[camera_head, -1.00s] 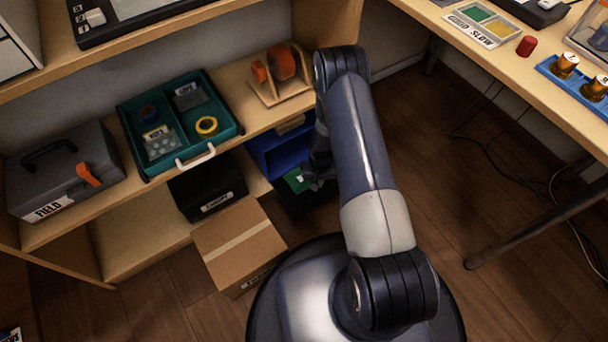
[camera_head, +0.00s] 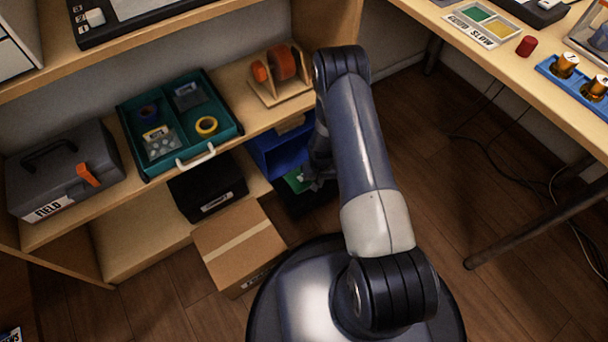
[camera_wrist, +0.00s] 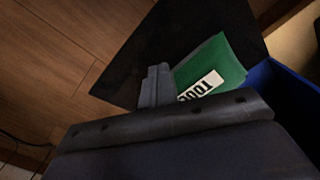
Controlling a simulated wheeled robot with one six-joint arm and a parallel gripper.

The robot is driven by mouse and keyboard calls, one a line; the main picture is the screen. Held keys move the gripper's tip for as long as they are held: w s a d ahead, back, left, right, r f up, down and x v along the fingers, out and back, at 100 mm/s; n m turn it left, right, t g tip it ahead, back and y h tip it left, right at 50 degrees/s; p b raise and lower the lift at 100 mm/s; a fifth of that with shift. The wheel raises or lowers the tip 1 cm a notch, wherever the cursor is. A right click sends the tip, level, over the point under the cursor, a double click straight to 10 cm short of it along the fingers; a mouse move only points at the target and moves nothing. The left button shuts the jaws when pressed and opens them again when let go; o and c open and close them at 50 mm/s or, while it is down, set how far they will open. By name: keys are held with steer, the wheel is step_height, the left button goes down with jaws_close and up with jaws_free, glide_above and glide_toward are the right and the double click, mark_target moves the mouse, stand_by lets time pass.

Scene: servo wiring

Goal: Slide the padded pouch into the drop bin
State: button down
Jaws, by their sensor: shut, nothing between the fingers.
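The green pouch (camera_wrist: 213,66) with a white label reading "TOO…" shows in the wrist view, partly covered by my gripper. A small part of the pouch (camera_head: 296,181) shows in the head view, left of my gripper. My gripper (camera_wrist: 157,82) is shut and empty, its fingertips close to the left edge of the pouch; I cannot tell whether they touch. A black bin-like thing (camera_wrist: 128,74) lies around and below the pouch; its depth is too dark to judge. A blue bin (camera_head: 272,154) stands beside it, also at the right of the wrist view (camera_wrist: 287,92). I cannot tell which is the drop bin.
A cardboard box (camera_head: 240,252) and a black labelled box (camera_head: 207,188) stand to the left. The shelf above holds a teal tray (camera_head: 228,131), a grey toolbox (camera_head: 62,172) and a spool holder (camera_head: 283,88). The floor on the right is open, with cables and a table leg (camera_head: 540,228).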

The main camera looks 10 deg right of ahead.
mark_target(318, 191)
steer(key=shift+f, duration=0.1)
stand_by(0.3)
steer(key=shift+f+b, duration=1.85)
steer(key=shift+b, duration=0.1)
steer(key=shift+f, duration=0.1)
steer(key=shift+w, duration=0.15)
steer(key=shift+w+a+f+b, duration=0.1)
steer(key=shift+w+a+b, duration=0.2)
steer(key=shift+w+b, duration=0.35)
steer(key=shift+w+a+b, duration=0.3)
steer(key=shift+w+b, duration=0.25)
steer(key=shift+w, duration=0.15)
steer(key=shift+w+a, duration=0.15)
steer(key=shift+w, duration=0.15)
steer(key=shift+w+a+b, duration=0.3)
steer(key=shift+w+b, duration=0.2)
steer(key=shift+w, duration=0.25)
steer(key=shift+w+a+b, duration=0.3)
steer(key=shift+w+b, duration=0.2)
steer(key=shift+w, duration=0.2)
